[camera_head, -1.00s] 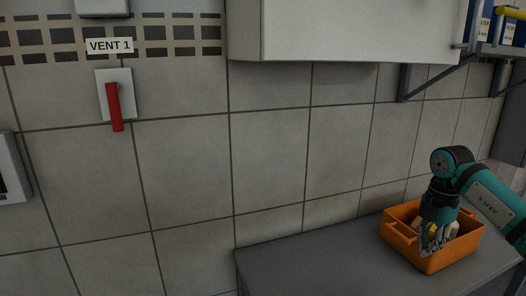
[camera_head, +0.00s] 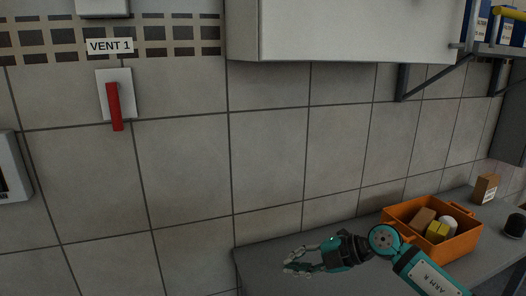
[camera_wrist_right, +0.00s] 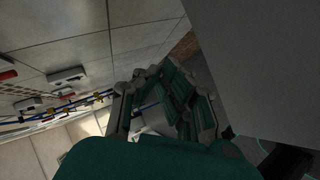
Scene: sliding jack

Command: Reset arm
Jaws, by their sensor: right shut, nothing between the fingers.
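My right gripper (camera_head: 292,266) shows in the head view at the bottom middle, in front of the grey table's left part. It is shut and empty, with its fingers pointing left. My teal right arm reaches to it from the lower right. In the right wrist view the same gripper (camera_wrist_right: 148,75) is seen from behind its fingers, with nothing held. The orange crate (camera_head: 461,251) stands on the table to the right of the gripper, apart from it. In it lie a brown box (camera_head: 423,219), a yellow block (camera_head: 437,232) and a white rounded item (camera_head: 449,224). My left gripper is not in view.
The grey table (camera_head: 262,257) runs along the tiled wall. A small cardboard box (camera_head: 486,188) and a black round item (camera_head: 515,225) stand beyond the crate. A white cabinet (camera_head: 345,30) hangs above. A red lever (camera_head: 116,106) under the VENT 1 label (camera_head: 110,46) points down.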

